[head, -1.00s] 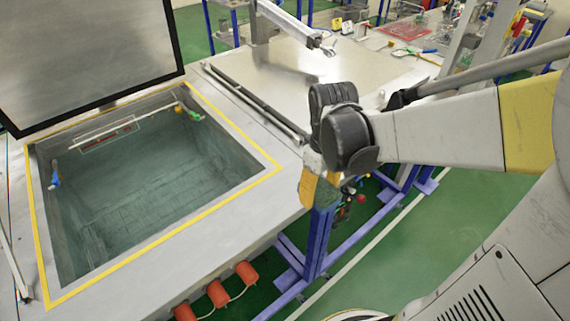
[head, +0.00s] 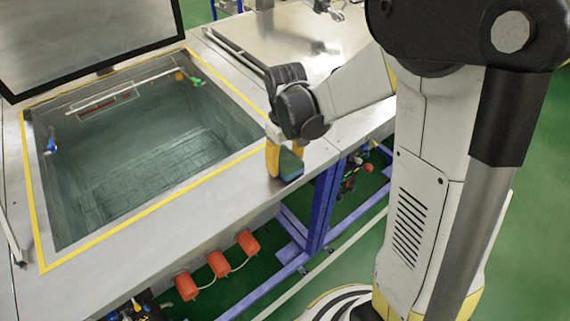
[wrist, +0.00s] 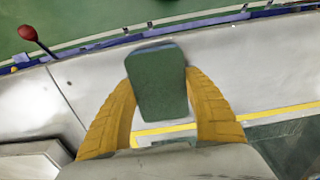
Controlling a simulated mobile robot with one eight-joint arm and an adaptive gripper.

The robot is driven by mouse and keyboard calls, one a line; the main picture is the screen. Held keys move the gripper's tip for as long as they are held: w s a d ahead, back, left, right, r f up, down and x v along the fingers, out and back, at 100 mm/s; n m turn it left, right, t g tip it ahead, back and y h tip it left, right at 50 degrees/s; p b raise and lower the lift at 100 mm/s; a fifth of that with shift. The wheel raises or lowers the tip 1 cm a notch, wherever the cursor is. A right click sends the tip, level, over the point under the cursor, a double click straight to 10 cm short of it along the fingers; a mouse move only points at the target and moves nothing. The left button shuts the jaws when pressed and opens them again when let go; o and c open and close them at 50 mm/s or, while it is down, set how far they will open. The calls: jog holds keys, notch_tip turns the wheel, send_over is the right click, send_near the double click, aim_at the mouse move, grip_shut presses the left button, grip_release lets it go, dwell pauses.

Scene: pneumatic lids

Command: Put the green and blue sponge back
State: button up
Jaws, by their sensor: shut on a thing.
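The green and blue sponge (head: 290,164) is held between the yellow fingers of my gripper (head: 276,158), low over the table top right of the open tank. In the wrist view the sponge (wrist: 158,84) shows its dark green face, with a finger on each side of it. My gripper (wrist: 158,112) is shut on it. In the head view I cannot tell whether the sponge touches the table. The far finger is partly hidden there.
An open tank (head: 60,225) with a yellow border lies to the left, its raised lid (head: 90,40) behind it. The table (head: 228,205) is bare around the sponge. Red cylinders (head: 218,264) hang below its front edge.

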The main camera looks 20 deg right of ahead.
jog(key=shift+f, duration=0.15)
jog(key=shift+f, duration=0.15)
jog(key=o, duration=1.2)
